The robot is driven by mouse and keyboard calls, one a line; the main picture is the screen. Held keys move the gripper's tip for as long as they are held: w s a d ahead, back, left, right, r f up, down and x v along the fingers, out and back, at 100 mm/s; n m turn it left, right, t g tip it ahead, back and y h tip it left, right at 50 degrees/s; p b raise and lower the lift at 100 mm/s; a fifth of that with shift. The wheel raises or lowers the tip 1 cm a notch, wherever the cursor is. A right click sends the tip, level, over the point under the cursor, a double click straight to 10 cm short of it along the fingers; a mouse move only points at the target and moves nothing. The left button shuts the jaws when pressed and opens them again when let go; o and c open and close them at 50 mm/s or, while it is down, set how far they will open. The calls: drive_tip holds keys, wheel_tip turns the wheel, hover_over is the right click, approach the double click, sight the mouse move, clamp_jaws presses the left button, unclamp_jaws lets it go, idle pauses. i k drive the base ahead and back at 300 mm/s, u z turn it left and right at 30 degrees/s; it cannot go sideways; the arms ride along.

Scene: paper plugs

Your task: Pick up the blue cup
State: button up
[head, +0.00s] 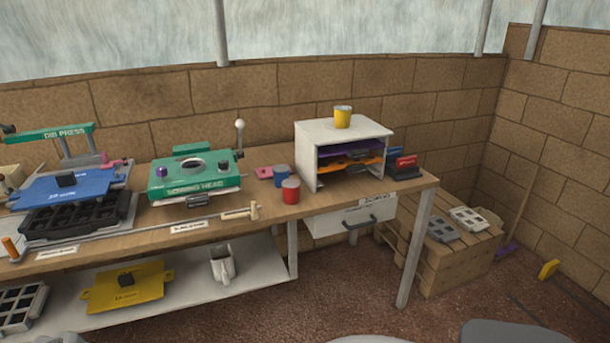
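The blue cup (281,178) stands upright on the wooden workbench (330,203), just behind and left of a red cup (290,193). The red cup hides part of its lower right side. A yellow cup (342,117) stands on top of the white shelf box to the right. My gripper is not in the head view. Grey rounded shapes at the bottom edge cannot be made out clearly.
The white shelf box (308,165) stands close right of the cups. The green sowing head (195,177) and a pink item (264,172) are to the left. A long rod with a wooden handle (241,212) lies along the bench front. Bare bench lies right of the red cup.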

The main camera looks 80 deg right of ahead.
sight(280, 172)
drive_tip(key=z, duration=0.9)
drive_tip(key=i, duration=0.75)
drive_tip(key=z, duration=0.85)
